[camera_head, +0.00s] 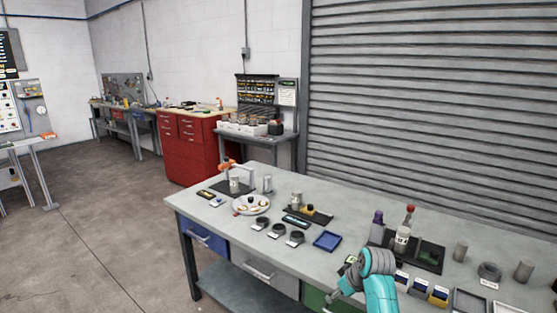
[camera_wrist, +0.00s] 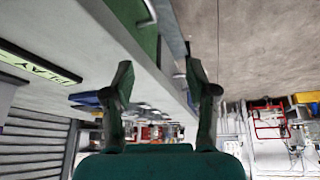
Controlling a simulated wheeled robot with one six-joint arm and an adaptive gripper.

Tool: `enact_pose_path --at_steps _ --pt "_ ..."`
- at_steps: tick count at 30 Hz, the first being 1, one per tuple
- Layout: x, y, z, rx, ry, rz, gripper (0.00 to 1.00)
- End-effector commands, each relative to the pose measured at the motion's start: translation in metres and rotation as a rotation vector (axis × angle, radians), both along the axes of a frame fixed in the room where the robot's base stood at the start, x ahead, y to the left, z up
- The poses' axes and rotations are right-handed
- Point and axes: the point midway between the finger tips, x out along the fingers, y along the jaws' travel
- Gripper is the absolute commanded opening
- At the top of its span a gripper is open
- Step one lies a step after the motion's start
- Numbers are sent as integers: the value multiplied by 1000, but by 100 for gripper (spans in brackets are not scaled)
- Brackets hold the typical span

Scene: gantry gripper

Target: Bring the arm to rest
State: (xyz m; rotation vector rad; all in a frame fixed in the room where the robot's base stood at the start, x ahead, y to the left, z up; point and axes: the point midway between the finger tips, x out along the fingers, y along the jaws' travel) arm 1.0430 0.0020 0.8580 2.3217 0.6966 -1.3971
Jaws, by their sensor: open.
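My gripper (camera_wrist: 158,64) is open in the wrist view, with its two dark green fingers spread and nothing between them. My teal and grey arm (camera_head: 378,285) shows at the lower right of the head view, bent at the front edge of the long grey workbench (camera_head: 345,213). The gripper's fingers cannot be made out in the head view. In the wrist view the workbench edge and a green drawer front (camera_wrist: 137,18) run along the upper left, beside the fingers and apart from them.
On the bench are a white plate (camera_head: 240,209), a blue tray (camera_head: 327,241), a dark tray (camera_head: 428,262) with bottles, and small bins (camera_head: 438,296) near my arm. A red cabinet (camera_head: 188,160) stands behind. The floor (camera_head: 100,240) at left is clear.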

Motion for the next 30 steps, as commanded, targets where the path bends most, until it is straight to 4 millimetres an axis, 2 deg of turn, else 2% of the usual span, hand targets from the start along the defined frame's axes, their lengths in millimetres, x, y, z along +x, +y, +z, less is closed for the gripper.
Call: enact_pose_path --at_steps 1,6,15,24,30 --pt "-11 1 -21 3 -5 -17 58" --pt "-46 3 -77 13 -57 -90 58" --pt "-123 5 -152 33 -155 -208 58" --pt "-215 5 -195 55 -255 -312 58" --pt "-280 3 -205 72 -326 -372 58"
